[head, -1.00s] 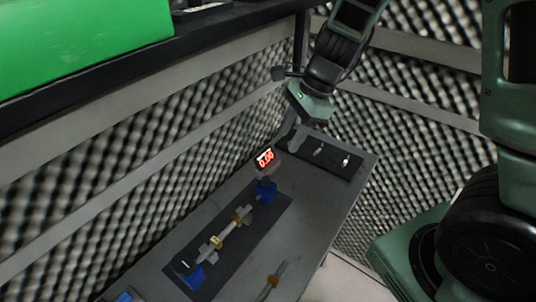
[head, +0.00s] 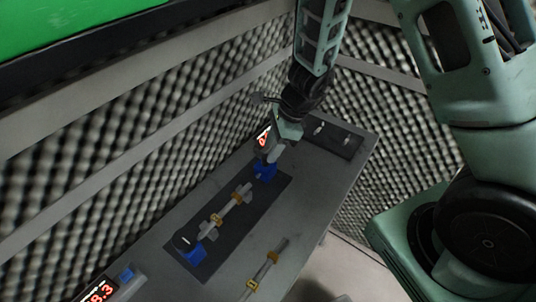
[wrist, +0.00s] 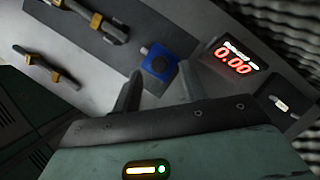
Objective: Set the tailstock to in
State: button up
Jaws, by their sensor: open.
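A dark plate (head: 173,239) on the bench carries a rod with yellow collars (head: 230,208) between two blue blocks. The near blue block (head: 194,257) has a black round top with a white mark. The far blue block (head: 264,171) also shows in the wrist view (wrist: 158,62), with a dark round face and a short grey stub toward the rod. Neither block is labelled, so I cannot tell which is the tailstock. My gripper (wrist: 159,86) is open and empty, its fingers apart and just short of the far block. In the head view, my gripper (head: 269,157) partly covers that block's surroundings.
A red display (wrist: 234,57) reading 0.00 stands close beside the far block. A second display (head: 98,292) and a blue button (head: 126,273) are at the near end. A loose rod with yellow collars (head: 267,269) lies to the right. A dark switch panel (head: 332,137) is at the far end.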

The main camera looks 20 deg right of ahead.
aim_at(262, 169)
jog(key=shift+x, duration=1.5)
grip_shut()
jog(key=shift+s+a+f+b, duration=0.1)
jog(key=shift+s+a+b, duration=0.45)
jog(key=shift+a+b, duration=0.4)
jog(key=shift+s+a, duration=0.15)
jog(key=shift+a, duration=0.15)
grip_release()
jog(key=p+v, duration=0.3)
jog(key=v, duration=1.4)
jog(key=shift+r+p, duration=0.35)
jog(key=shift+p, duration=0.05)
